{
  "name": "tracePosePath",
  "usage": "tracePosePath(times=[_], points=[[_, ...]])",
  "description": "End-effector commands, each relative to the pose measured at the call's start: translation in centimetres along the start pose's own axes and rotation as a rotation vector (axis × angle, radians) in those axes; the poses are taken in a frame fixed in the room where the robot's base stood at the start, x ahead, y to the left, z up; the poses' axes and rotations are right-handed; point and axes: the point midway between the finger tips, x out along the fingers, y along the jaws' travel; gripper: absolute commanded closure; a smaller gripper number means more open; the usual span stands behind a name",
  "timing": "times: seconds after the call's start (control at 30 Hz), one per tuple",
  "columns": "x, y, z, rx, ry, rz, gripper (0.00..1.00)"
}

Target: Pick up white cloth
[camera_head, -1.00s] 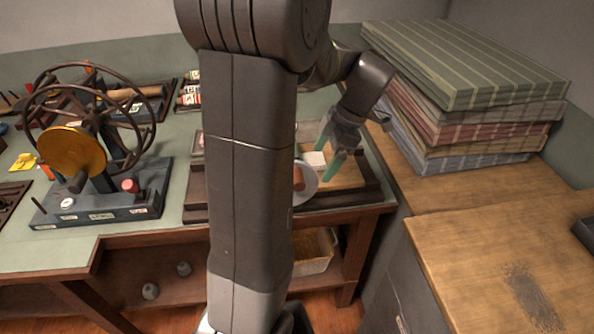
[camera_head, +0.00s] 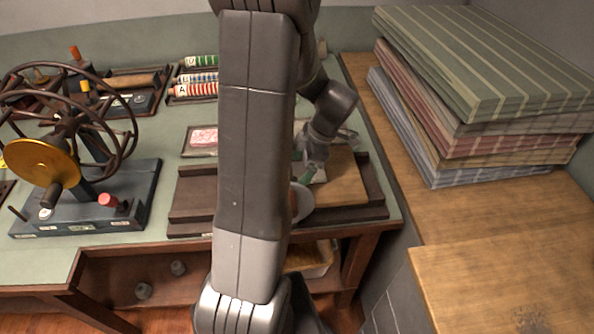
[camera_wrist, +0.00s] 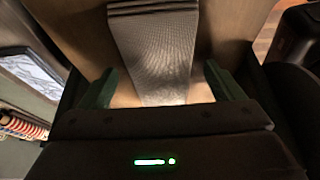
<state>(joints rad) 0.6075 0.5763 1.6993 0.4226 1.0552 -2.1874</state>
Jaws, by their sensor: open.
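The white cloth (camera_wrist: 155,50) looks pale grey in the wrist view, a woven strip with folded layers at its top end. It lies on a wooden surface between the two green fingers of my gripper (camera_wrist: 162,82). The fingers are open, one on each side of the cloth, with a gap to it on both sides. In the head view only a small pale part of the cloth (camera_head: 319,175) shows beside my gripper (camera_head: 308,176). The rest is hidden behind my gripper and arm.
The cloth lies on a wooden board (camera_head: 345,186) with dark rails (camera_head: 200,218) on the table. A spoked wheel device (camera_head: 60,150) stands at the left. Folded striped fabrics (camera_head: 480,75) are stacked at the right. A bare wooden top (camera_head: 500,275) is at the front right.

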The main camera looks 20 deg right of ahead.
Motion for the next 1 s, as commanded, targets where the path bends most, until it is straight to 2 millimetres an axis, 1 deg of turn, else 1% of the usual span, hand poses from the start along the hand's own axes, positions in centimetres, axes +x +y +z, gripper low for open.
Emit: tracePosePath(times=[0.13,0.17,0.2,0.27,0.3,0.37,0.4,0.43,0.47,0.77,0.87,1.0], points=[[0.0,0.0,0.0,0.0,0.0,0.0,0.13],[0.0,0.0,0.0,0.0,0.0,0.0,0.15],[0.0,0.0,0.0,0.0,0.0,0.0,0.23],[0.0,0.0,0.0,0.0,0.0,0.0,0.34],[0.0,0.0,0.0,0.0,0.0,0.0,0.42],[0.0,0.0,0.0,0.0,0.0,0.0,0.54],[0.0,0.0,0.0,-0.001,0.0,0.0,0.62],[0.0,0.0,0.0,-0.001,0.0,0.0,0.62],[0.0,0.0,0.0,-0.001,0.0,0.0,0.66],[-0.2,0.0,0.1,-0.001,-0.001,0.001,0.66],[-0.7,0.0,0.1,-0.002,-0.001,0.001,0.66],[-2.1,0.1,-0.4,-0.002,-0.002,0.003,0.66]])
